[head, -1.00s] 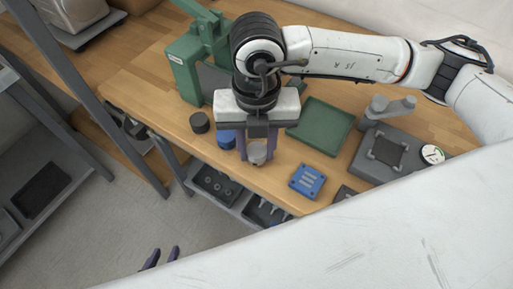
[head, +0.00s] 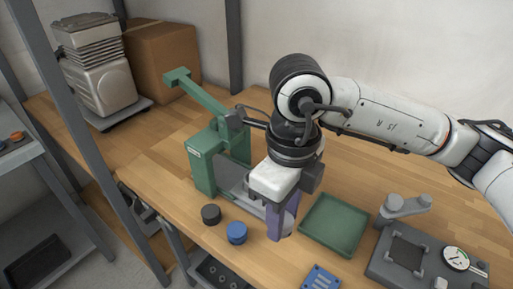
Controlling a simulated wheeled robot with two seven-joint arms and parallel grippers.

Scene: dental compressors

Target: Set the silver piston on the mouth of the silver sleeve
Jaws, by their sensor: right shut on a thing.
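My right gripper (head: 283,228) is above the bench between the green press and the green tray, its purple fingers pointing down. It is shut on a small silver-grey piece (head: 288,224), mostly hidden by the near finger; it looks like the silver piston. I cannot make out the silver sleeve; the gripper and wrist cover part of the bench and of the press's grey base. A black round piece (head: 211,214) and a blue round piece (head: 237,232) stand to the left of the gripper. My left gripper is out of view.
The green press (head: 204,165) stands behind and left of my right gripper. The green tray (head: 334,226) is empty. A grey fixture (head: 385,262) with a dial gauge (head: 456,258) is at right, and a blue slotted block (head: 321,279) at the front. Bare bench lies left of the press.

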